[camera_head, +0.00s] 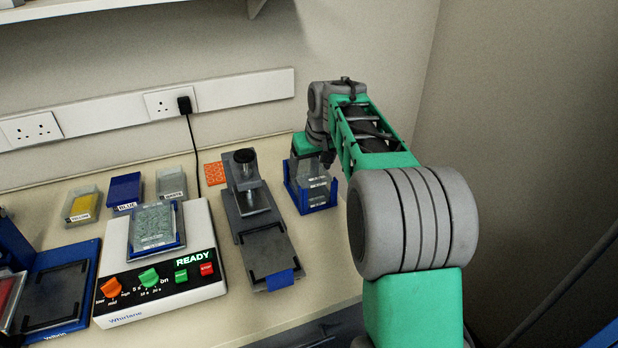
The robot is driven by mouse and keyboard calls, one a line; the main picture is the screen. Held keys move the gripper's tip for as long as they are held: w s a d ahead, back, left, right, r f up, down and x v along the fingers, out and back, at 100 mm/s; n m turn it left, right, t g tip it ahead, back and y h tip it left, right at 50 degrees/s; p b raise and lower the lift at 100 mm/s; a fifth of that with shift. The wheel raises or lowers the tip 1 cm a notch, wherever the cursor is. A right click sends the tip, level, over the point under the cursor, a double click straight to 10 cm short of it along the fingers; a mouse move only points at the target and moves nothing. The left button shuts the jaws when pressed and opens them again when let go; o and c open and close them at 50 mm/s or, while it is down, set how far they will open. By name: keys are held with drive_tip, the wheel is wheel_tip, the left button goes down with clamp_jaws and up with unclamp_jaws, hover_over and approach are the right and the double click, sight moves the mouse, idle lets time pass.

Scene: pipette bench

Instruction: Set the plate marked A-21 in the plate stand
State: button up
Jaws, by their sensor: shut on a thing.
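My gripper (318,156) is at the back right of the bench, over a blue holder (291,190) with clear, pale-labelled plates (317,184) in it. It is shut on a clear plate at the top of this holder; my arm partly hides the grip. The labels are too small to read, so I cannot tell which plate is A-21. This blue holder looks like the plate stand. I cannot tell whether the held plate rests in it or is just above. Another clear plate (153,226) lies on the white shaker in a blue frame.
The white shaker (150,304) reads READY. A dark grey press-like device (268,252) stands between it and the blue holder. Yellow (82,206), blue (125,190) and grey (171,184) labelled boxes are behind. A blue-edged dark pad (55,292) is at left.

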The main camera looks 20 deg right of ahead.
sight(311, 175)
drive_tip(key=f, duration=0.1)
drive_tip(key=f+b, duration=0.1)
drive_tip(key=f, duration=0.2)
drive_tip(key=shift+w+f, duration=0.1)
drive_tip(key=shift+w, duration=0.15)
drive_tip(key=shift+s+r, duration=0.25)
drive_tip(key=shift+r, duration=0.05)
drive_tip(key=shift+f, duration=0.3)
drive_tip(key=o, duration=1.7)
drive_tip(key=shift+c, duration=0.2)
drive_tip(key=shift+r, duration=0.15)
drive_tip(key=shift+r, duration=0.35)
drive_tip(key=v, duration=1.1)
drive_tip(key=shift+s+r+p, duration=0.1)
drive_tip(key=shift+r+p, duration=0.2)
drive_tip(key=shift+s+f, duration=0.1)
